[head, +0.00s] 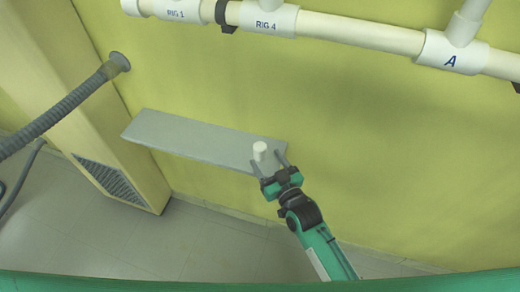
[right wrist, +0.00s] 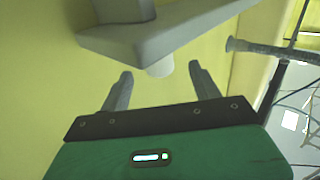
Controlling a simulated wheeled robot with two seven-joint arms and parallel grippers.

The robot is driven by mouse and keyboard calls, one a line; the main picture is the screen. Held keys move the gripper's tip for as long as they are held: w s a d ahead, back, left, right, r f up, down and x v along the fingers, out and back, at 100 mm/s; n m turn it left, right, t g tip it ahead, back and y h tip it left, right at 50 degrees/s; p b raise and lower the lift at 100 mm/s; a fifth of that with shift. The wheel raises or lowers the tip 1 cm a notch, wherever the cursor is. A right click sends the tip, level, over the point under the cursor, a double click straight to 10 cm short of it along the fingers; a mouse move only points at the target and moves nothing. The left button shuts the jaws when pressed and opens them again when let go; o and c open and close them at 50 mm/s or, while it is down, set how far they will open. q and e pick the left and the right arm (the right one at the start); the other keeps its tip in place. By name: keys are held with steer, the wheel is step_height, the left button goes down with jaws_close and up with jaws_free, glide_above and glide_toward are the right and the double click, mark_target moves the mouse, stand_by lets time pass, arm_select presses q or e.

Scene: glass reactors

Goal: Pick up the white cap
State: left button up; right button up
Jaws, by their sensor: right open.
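The white cap (head: 260,148) is a small, short cylinder standing upright near the right end of a grey wall shelf (head: 190,136). My right gripper (head: 268,163) is open and empty at that end of the shelf, with its fingers pointing toward the cap. In the right wrist view the cap (right wrist: 160,68) shows between the two spread fingertips (right wrist: 160,74), against the edge of the shelf (right wrist: 185,30). There are visible gaps on both sides of it. I cannot tell how far the cap lies beyond the fingertips. My left gripper is not in view.
White pipes with labelled fittings (head: 265,19) run along the yellow wall above the shelf. A grey corrugated hose (head: 70,105) joins the wall at the left. The wall right of the shelf is clear.

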mark_target(263, 153)
steer(key=x, duration=0.3)
steer(key=p+x, duration=0.1)
steer(key=shift+w+r, duration=0.25)
steer(key=shift+r, duration=0.05)
steer(key=shift+w+a+f, duration=0.1)
steer(key=shift+w+a, duration=0.15)
steer(key=shift+w, duration=0.25)
